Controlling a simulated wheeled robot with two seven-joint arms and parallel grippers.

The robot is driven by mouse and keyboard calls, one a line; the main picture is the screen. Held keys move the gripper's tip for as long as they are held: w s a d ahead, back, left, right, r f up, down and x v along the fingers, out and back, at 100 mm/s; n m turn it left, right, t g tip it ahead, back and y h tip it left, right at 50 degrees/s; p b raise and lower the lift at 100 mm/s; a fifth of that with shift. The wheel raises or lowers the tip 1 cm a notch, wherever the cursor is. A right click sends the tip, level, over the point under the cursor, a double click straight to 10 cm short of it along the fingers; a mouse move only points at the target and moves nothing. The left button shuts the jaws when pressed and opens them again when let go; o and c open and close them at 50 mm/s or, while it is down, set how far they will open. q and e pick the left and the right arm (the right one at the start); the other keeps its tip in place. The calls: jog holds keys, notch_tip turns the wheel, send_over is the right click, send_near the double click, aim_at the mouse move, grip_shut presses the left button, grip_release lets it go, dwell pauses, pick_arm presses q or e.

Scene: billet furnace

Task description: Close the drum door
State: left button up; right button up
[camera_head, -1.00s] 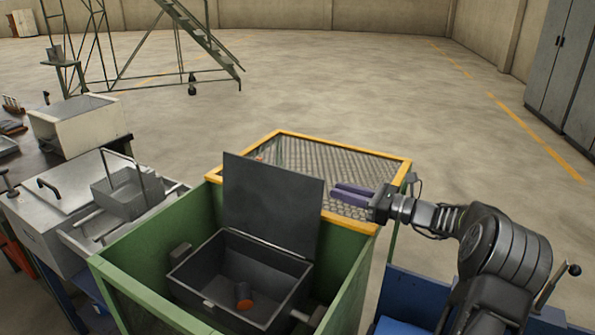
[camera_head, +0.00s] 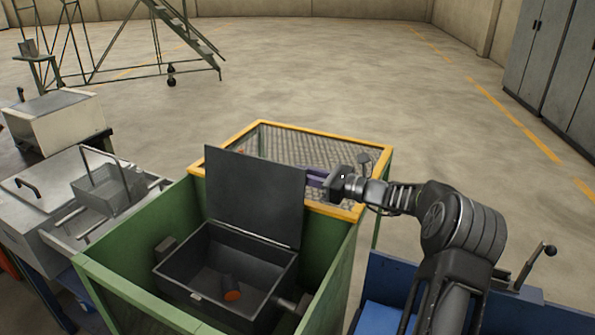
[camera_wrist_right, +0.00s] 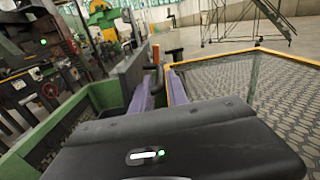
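The drum door (camera_head: 255,197) is a flat dark grey panel. It stands up, leaning slightly back, along the far edge of the open box-shaped drum (camera_head: 240,252). A short cylinder with an orange end (camera_head: 232,295) lies inside the drum. My right gripper (camera_head: 317,177) is at the door's upper right edge, its purple fingers partly hidden behind the panel. In the right wrist view the fingers (camera_wrist_right: 162,90) are apart with nothing clearly held between them, and the door (camera_wrist_right: 133,72) is just left of them. Contact with the door is unclear. My left gripper is out of view.
A green frame (camera_head: 335,265) surrounds the drum. A yellow-edged mesh guard (camera_head: 330,150) stands behind the door, under my right gripper. A grey bench unit with a wire-handled basket (camera_head: 105,188) is at left. A blue structure (camera_head: 385,280) is at right.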

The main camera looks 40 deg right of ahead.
jog(key=shift+w+a, duration=0.3)
jog(key=shift+w, duration=0.2)
jog(key=shift+c, duration=0.2)
grip_shut()
dwell(0.9)
